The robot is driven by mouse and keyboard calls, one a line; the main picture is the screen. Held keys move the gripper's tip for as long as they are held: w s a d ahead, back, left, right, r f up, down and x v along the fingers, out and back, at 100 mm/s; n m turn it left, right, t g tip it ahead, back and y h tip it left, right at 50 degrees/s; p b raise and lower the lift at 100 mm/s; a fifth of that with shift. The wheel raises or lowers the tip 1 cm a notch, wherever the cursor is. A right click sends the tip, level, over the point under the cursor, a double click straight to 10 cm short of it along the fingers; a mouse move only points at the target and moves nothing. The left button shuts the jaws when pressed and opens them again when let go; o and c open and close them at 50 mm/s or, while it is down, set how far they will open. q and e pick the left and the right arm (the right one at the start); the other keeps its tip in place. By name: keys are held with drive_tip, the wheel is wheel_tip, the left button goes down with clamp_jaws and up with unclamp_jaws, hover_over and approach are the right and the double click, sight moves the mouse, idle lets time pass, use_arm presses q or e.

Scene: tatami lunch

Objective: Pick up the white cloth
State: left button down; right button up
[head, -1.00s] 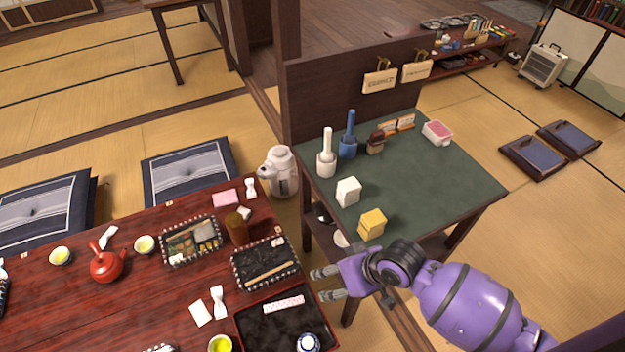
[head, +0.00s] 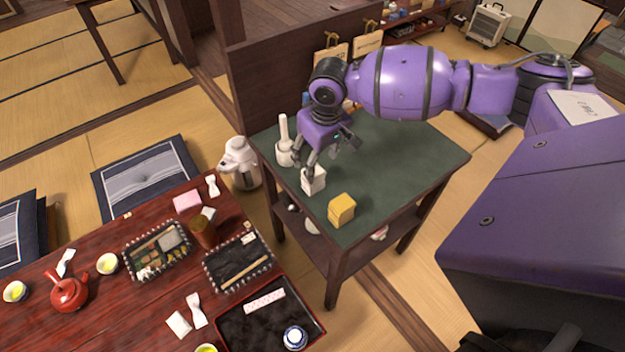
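The other finger is off to the right over the green top. My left gripper is not in view.
A white handled object (head: 284,150) stands close behind the white cloth. The stand (head: 400,175) has bare green surface on the right. A red low table (head: 110,255) with trays (head: 240,262), cups and a red teapot (head: 69,290) is at left. A white pot (head: 240,165) stands between.

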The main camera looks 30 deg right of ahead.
drive_tip(key=f, duration=0.3)
drive_tip(key=w+f, duration=0.1)
drive_tip(key=f, duration=0.1)
drive_tip(key=shift+a+f, duration=0.25)
drive_tip(key=shift+a, duration=0.15)
drive_tip(key=c, duration=1.1)
